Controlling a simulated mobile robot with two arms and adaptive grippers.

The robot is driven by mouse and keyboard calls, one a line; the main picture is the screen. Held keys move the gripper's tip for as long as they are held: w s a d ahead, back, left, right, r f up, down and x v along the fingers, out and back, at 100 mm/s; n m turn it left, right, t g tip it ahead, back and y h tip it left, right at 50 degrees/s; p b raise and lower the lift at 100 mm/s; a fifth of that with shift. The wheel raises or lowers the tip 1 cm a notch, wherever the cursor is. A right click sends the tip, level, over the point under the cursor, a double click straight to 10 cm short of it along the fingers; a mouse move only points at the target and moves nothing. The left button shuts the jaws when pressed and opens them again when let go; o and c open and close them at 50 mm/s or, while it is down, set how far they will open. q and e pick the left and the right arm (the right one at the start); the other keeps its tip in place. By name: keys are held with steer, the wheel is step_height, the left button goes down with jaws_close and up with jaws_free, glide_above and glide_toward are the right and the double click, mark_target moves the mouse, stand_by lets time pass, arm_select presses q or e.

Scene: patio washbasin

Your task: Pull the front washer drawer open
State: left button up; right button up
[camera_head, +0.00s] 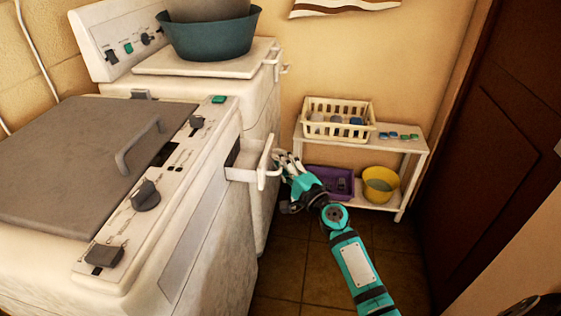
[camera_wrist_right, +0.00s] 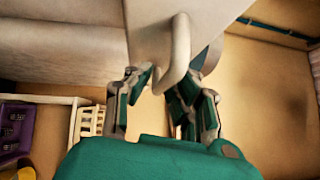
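The front washer (camera_head: 195,235) fills the lower left of the head view. Its small white drawer (camera_head: 241,174) sticks out from the right end of the control panel, with a dark opening behind its front. The drawer's loop handle (camera_head: 266,165) faces right. My right gripper (camera_head: 286,160) is just right of the handle. In the right wrist view the drawer handle (camera_wrist_right: 180,50) reaches down between the parted fingers of my right gripper (camera_wrist_right: 160,88). The fingers look open, one on each side of the handle; contact is unclear. My left gripper is not in view.
A second washer (camera_head: 262,122) stands behind, with a teal basin (camera_head: 212,38) on top. A white shelf (camera_head: 408,150) holds a cream basket (camera_head: 338,106), a purple crate (camera_head: 345,187) and a yellow bucket (camera_head: 380,186). Tiled floor (camera_head: 285,265) shows beside the washer; a dark door (camera_head: 500,150) is at right.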

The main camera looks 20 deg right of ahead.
steer(key=shift+o, duration=1.2)
steer(key=shift+s, duration=0.1)
steer(key=v, duration=1.1)
steer(key=shift+s, duration=0.4)
